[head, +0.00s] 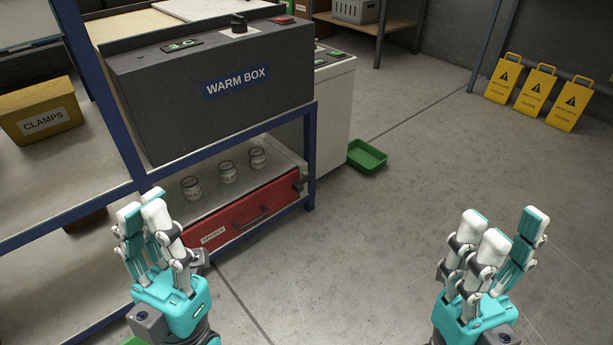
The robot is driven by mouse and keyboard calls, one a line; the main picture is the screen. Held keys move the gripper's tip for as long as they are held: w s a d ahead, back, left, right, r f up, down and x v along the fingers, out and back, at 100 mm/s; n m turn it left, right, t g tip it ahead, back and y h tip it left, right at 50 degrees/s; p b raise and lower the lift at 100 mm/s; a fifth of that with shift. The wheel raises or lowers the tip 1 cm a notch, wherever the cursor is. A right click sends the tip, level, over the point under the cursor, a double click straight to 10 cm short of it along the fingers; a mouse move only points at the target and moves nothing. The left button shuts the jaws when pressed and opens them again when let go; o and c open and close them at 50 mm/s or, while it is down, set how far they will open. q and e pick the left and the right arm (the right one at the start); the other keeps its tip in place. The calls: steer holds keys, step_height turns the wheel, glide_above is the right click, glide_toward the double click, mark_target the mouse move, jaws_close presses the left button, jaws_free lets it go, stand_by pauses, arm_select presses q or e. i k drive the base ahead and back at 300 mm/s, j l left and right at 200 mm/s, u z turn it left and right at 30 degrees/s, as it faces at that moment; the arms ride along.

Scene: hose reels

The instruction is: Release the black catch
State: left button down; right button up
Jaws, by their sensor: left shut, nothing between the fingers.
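A red drawer box (243,219) with a dark handle and a white label sits on the lower shelf of the blue-framed rack. A small dark piece (299,182) shows at its right end; it is too small to tell whether it is the black catch. My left gripper (146,208) is shut and empty, in front of the drawer's left end in the picture; I cannot tell whether it touches anything. My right gripper (508,228) is open and empty over bare floor, well right of the rack.
Several jars stand on the lower shelf. A yellow clamps bin (42,112) is at left. A green tray (367,157) and yellow signs (537,87) stand beyond.

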mark_target(298, 186)
steer(key=i+l+u, duration=0.2)
steer(key=i+l, duration=0.4)
steer(key=i+l+u, duration=0.15)
steer(key=i+l, duration=0.4)
steer(key=l, duration=0.1)
